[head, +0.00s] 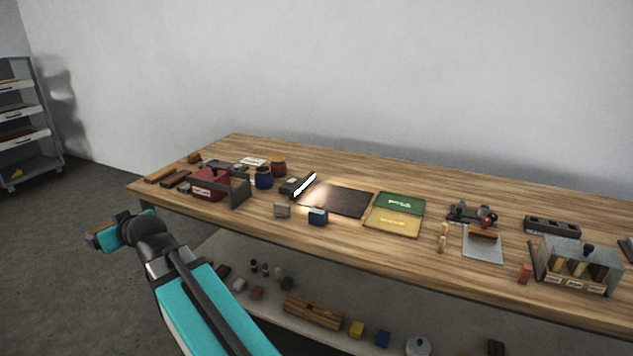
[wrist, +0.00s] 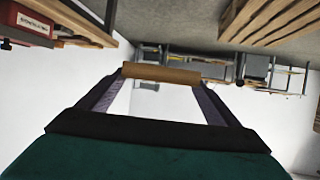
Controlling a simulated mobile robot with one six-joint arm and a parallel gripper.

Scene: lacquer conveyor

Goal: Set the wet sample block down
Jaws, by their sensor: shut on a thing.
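My gripper (head: 112,232) is at the left in the head view, in front of the bench's left end and off the worktop. It is shut on an orange-brown block (head: 93,239). In the wrist view the block (wrist: 160,74) spans crosswise between the two dark finger tips, over open space. I take it to be the sample block; whether its surface is wet I cannot tell. A wooden workbench (head: 455,275) carries a dark mat (head: 342,201) under a lit bar lamp (head: 304,185). A green pad (head: 400,202) and a yellow pad (head: 392,222) lie right of the mat.
A red box (head: 209,184), a blue jar (head: 264,178) and a dark red jar (head: 279,168) crowd the bench's left. A slotted rack (head: 580,263) stands right. The mat and pads look bare.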

